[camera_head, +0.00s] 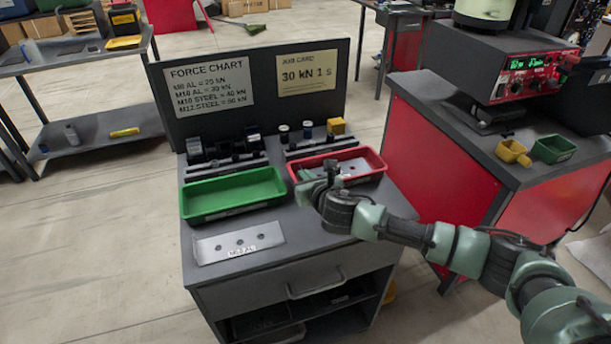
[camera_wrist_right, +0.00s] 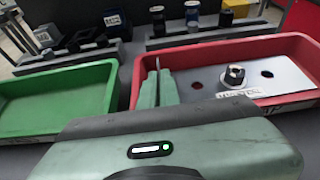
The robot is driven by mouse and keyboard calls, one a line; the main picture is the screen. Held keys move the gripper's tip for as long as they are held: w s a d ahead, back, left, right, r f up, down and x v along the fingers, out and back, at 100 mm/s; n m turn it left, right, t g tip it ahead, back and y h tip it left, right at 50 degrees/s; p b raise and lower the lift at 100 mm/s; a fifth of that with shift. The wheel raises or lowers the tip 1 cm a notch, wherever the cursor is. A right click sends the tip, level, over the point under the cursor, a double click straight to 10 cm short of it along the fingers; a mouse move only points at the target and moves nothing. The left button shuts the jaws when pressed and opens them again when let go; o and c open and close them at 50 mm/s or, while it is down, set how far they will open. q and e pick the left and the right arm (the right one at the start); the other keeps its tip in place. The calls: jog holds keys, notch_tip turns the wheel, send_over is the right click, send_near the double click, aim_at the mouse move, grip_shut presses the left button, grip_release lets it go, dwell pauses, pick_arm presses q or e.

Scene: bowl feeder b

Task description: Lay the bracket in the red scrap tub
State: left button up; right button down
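A grey bracket plate (camera_wrist_right: 283,84) with holes lies in the red tub (camera_head: 371,153), toward its right side. A dark round fitting (camera_wrist_right: 235,75) sits at its middle hole. It is partly hidden by my right gripper in the head view (camera_head: 355,168). My right gripper (camera_wrist_right: 157,82) is at the left end of the red tub, its green fingers close together with no bracket between them. They are left of the plate and apart from it. A second grey plate (camera_head: 215,248), with several holes and a label, lies on the bench in front of the green tub. My left gripper is out of view.
An empty green tub (camera_head: 232,208) stands left of the red tub. Racks with small parts (camera_head: 225,160) stand behind both tubs, before an upright chart board (camera_head: 210,88). A red-sided bench (camera_head: 430,150) with a machine stands at right.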

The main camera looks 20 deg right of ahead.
jog(key=c, duration=1.9)
grip_release()
jog(key=shift+s+f, duration=0.2)
jog(key=shift+f, duration=0.35)
jog(key=shift+c, duration=0.2)
jog(key=shift+r, duration=0.1)
jog(key=shift+r, duration=0.3)
jog(key=v, duration=0.8)
jog(key=r+v, duration=0.1)
jog(key=v, duration=0.3)
jog(key=shift+w+p, duration=0.15)
jog(key=shift+p, duration=0.25)
jog(key=shift+f, duration=0.1)
